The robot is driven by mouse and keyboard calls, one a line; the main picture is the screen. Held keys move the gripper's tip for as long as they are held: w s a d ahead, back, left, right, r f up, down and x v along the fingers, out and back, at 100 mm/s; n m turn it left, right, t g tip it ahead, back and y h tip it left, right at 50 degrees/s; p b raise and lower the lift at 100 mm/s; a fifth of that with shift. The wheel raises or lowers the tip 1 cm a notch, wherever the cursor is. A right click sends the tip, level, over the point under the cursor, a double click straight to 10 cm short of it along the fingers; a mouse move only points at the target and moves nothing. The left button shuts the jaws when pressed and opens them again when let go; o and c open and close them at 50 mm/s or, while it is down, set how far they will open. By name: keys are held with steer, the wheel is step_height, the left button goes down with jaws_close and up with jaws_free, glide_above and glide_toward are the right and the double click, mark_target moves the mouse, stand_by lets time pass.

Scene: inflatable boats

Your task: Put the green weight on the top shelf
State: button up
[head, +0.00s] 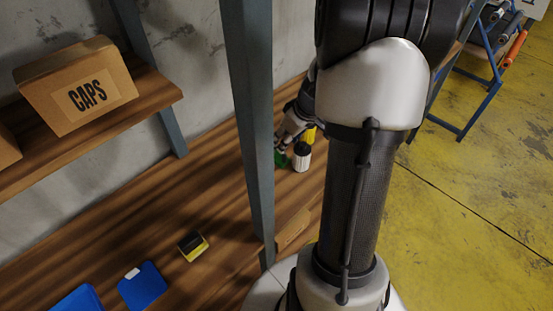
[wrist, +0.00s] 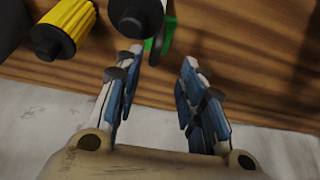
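A green object (head: 281,158), probably the green weight, stands on the lower wooden shelf (head: 225,180), partly hidden by my gripper and the shelf post. In the wrist view, a green part (wrist: 167,36) shows just beyond the fingertips, mostly behind a dark-ended cylinder. My gripper (wrist: 160,62) is open, with nothing between its blue-padded fingers. In the head view, my gripper (head: 287,138) is low over the lower shelf, close to the green object; I cannot tell whether they touch. An upper shelf (head: 150,88) is at the left.
A white cylinder with a dark top (head: 301,160) and a yellow object (head: 309,134) stand close beside the green one. A grey-blue post (head: 250,110) rises in front. A CAPS box (head: 80,85) occupies the upper shelf. A yellow-black block (head: 193,246) lies on the lower shelf.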

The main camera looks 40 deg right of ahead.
mark_target(281, 161)
steer(key=x, duration=0.3)
steer(key=b+x, duration=0.1)
steer(key=x, duration=0.2)
steer(key=b+x, duration=0.1)
steer(key=x, duration=0.1)
steer(key=shift+w+d+f, duration=0.3)
jaws_close()
stand_by(0.5)
